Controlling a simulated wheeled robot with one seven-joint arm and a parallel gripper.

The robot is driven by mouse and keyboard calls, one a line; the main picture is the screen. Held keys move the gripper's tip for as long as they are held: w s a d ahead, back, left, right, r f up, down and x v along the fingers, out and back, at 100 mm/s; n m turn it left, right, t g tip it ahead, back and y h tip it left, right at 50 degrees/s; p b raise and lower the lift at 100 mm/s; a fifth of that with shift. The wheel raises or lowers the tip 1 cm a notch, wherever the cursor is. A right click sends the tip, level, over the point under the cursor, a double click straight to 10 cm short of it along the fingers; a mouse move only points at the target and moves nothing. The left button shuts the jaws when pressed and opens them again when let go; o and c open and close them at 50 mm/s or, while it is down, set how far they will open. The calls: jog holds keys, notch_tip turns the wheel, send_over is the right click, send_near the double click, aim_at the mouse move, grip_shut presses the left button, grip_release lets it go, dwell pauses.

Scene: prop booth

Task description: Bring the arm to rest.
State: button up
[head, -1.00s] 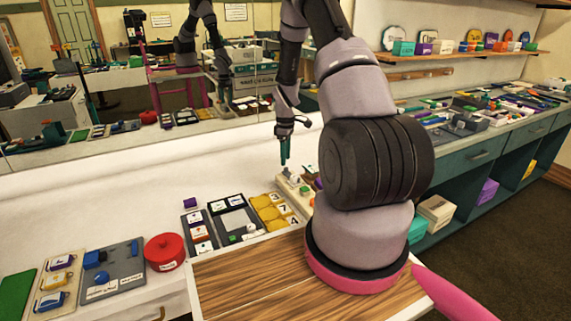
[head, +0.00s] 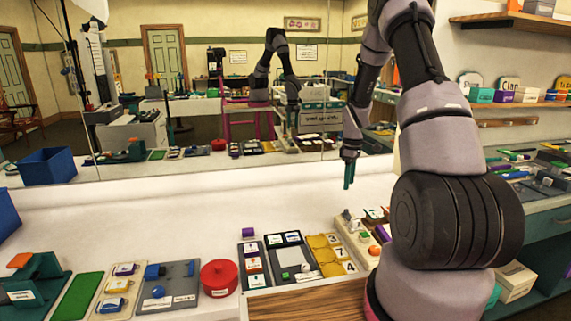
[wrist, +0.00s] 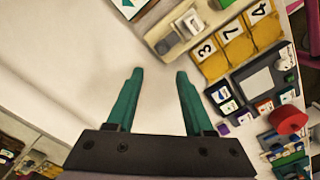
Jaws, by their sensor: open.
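My gripper (head: 349,174) hangs above the white counter (head: 190,205), close to the mirror, with its green fingers pointing down. It is above and behind the trays, left of my upper arm in the head view. In the wrist view my gripper (wrist: 158,75) has its two green fingers spread apart, with only bare white counter between them. Nothing is held. My arm is bent, raised at the shoulder and reaching down to the gripper.
Below the gripper stand a tray with yellow number tiles (head: 325,252), a dark grey tray (head: 289,258) and a red round pot (head: 219,277). A green mat (head: 79,297) and blue bins (head: 47,166) are at left. A mirror backs the counter.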

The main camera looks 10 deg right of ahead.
jog(key=s+a+r+m+t, duration=0.1)
jog(key=s+a+r+m, duration=0.15)
jog(key=r, duration=0.55)
jog(key=s+a+r+m+t, duration=0.1)
jog(key=s+a+r+m, duration=0.15)
jog(key=r, duration=0.55)
jog(key=s+a+r+m+t, duration=0.1)
jog(key=s+a+r, duration=0.15)
jog(key=r, duration=0.55)
jog(key=s+a+r+m+t, duration=0.1)
jog(key=s+a+r+m, duration=0.1)
jog(key=s, duration=0.5)
jog(key=s+a+r+m+t+y, duration=0.1)
jog(key=s+a+r+m, duration=0.2)
jog(key=s+r, duration=0.2)
jog(key=s+a+r+m+t+y, duration=0.1)
jog(key=s+a+r+m+t, duration=0.1)
jog(key=s, duration=0.7)
notch_tip(320, 180, up, 2)
jog(key=shift+s+a+r+m, duration=0.15)
jog(key=shift+s+a+m, duration=0.2)
jog(key=shift+a, duration=0.15)
